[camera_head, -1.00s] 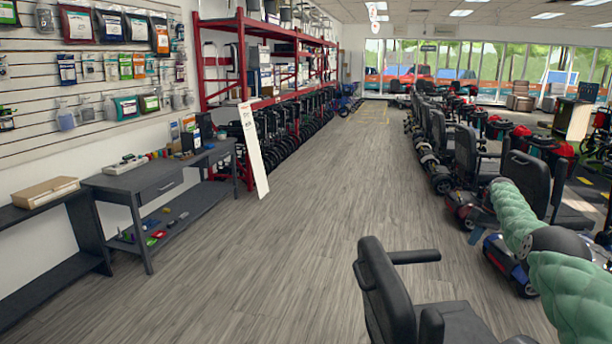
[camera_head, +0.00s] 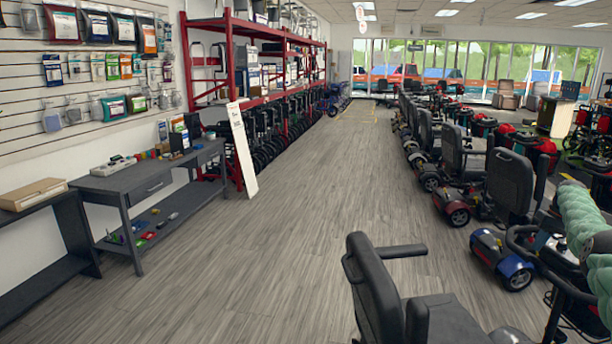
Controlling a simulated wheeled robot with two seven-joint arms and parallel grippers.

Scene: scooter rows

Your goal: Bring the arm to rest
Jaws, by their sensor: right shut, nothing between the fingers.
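My right arm (camera_head: 582,222), in padded pale green covering, comes in at the right edge of the head view, over the scooters. Its dark joint is partly cut off by the frame edge. The right gripper is hard to make out against the dark scooters, and its fingertips do not show clearly. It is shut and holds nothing. My left arm and left gripper do not show.
A black scooter seat (camera_head: 375,290) stands close at the bottom centre. Scooters with black seats (camera_head: 508,185) line the right side beneath my arm. A grey workbench (camera_head: 125,183) and red shelving (camera_head: 232,105) stand left. The wood-look aisle (camera_head: 310,190) is clear.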

